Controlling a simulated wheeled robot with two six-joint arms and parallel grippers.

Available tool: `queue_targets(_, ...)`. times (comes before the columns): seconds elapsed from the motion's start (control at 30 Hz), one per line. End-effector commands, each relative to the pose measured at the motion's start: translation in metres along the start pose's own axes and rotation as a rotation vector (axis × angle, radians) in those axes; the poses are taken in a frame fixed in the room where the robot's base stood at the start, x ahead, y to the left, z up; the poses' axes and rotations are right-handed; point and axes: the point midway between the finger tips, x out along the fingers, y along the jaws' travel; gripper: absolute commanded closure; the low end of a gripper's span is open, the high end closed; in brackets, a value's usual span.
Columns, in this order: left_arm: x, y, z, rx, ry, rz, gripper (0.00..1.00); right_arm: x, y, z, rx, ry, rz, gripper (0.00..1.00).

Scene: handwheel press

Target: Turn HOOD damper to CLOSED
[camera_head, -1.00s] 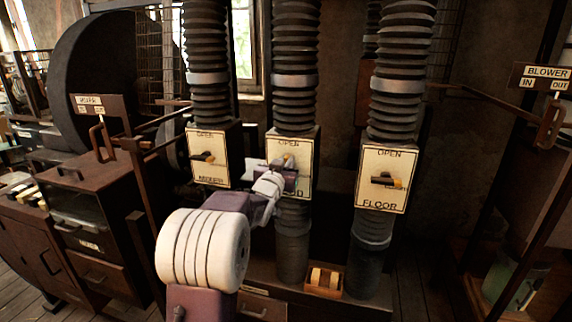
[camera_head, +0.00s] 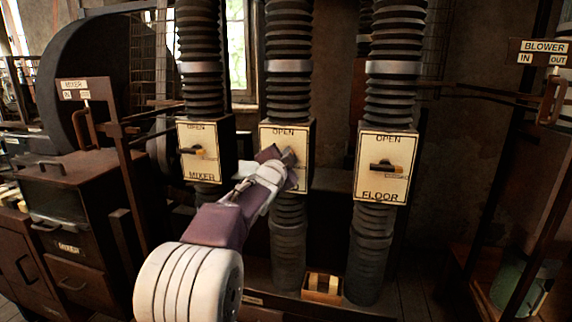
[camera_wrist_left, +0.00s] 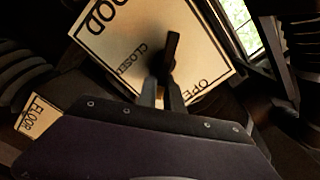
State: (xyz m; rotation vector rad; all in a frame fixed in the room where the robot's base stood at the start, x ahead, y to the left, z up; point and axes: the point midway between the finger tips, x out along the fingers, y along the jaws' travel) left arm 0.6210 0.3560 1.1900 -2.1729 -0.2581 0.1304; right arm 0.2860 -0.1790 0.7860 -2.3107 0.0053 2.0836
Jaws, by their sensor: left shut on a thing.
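The HOOD damper plate (camera_head: 270,140) is the middle of three cream plates, with OPEN at its top. My left gripper (camera_head: 286,160) reaches it from below left and covers its lower part, lever and name in the head view. In the left wrist view the plate (camera_wrist_left: 205,50) appears turned, with HOOD, CLOSED and OPEN partly readable. The dark lever (camera_wrist_left: 172,50) stands between the two fingers (camera_wrist_left: 161,95) of my left gripper, which is shut on it. The lever's exact angle against the marks is hard to tell. My right gripper is not in view.
The MIXER damper plate (camera_head: 198,165) is on the left and the FLOOR damper plate (camera_head: 384,150) on the right, both with levers lying sideways. Ribbed ducts (camera_head: 289,40) run above the plates. A BLOWER lever (camera_head: 552,100) is at far right. A small wooden box (camera_head: 322,290) sits below.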

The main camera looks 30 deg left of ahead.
Motion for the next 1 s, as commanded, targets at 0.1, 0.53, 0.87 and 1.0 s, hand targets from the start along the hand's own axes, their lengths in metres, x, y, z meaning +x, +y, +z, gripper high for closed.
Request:
queue_targets(0.1,0.001,0.01,0.006,0.109,-0.008,0.007,1.0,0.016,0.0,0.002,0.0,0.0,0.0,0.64)
queue_targets(0.53,0.001,0.016,0.008,0.455,-0.009,0.009,1.0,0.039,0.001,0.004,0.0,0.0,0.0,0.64)
queue_targets(0.87,0.001,0.018,0.009,0.595,-0.008,0.009,1.0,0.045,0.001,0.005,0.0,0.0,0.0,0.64)
queue_targets(1.0,0.001,0.018,0.009,0.619,-0.007,0.009,1.0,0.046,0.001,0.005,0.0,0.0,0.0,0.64)
